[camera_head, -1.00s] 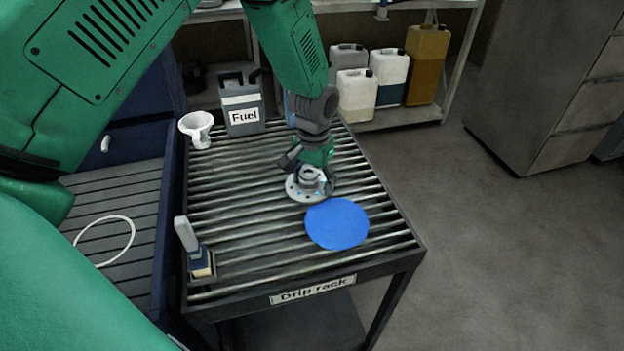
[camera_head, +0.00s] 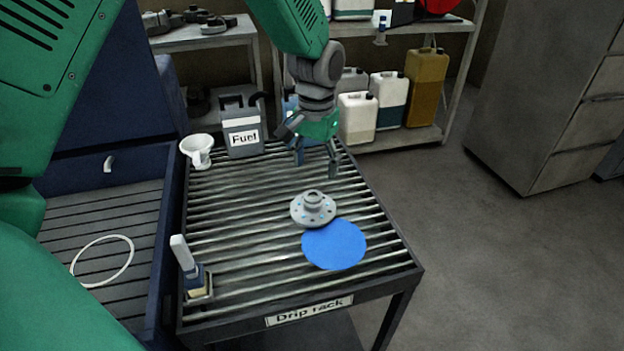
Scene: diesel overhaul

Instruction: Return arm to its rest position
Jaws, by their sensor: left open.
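My left gripper (camera_head: 316,160) hangs open and empty over the back right part of the drip rack (camera_head: 310,311), with its fingers pointing down. A grey round flange (camera_head: 313,209) with a raised hub lies on the slats in front of the gripper and apart from it. A flat blue disc (camera_head: 334,245) lies just in front of the flange, and the flange seems to touch or slightly overlap its back edge. My left arm comes in from the upper left. My right gripper is not in view.
A grey Fuel can (camera_head: 243,134) and a white funnel (camera_head: 198,150) stand at the rack's back left. A brush-like tool (camera_head: 190,268) stands at the front left. A white ring (camera_head: 103,261) lies in the slatted tray on the left. Shelves with jugs (camera_head: 390,98) are behind; the right floor is clear.

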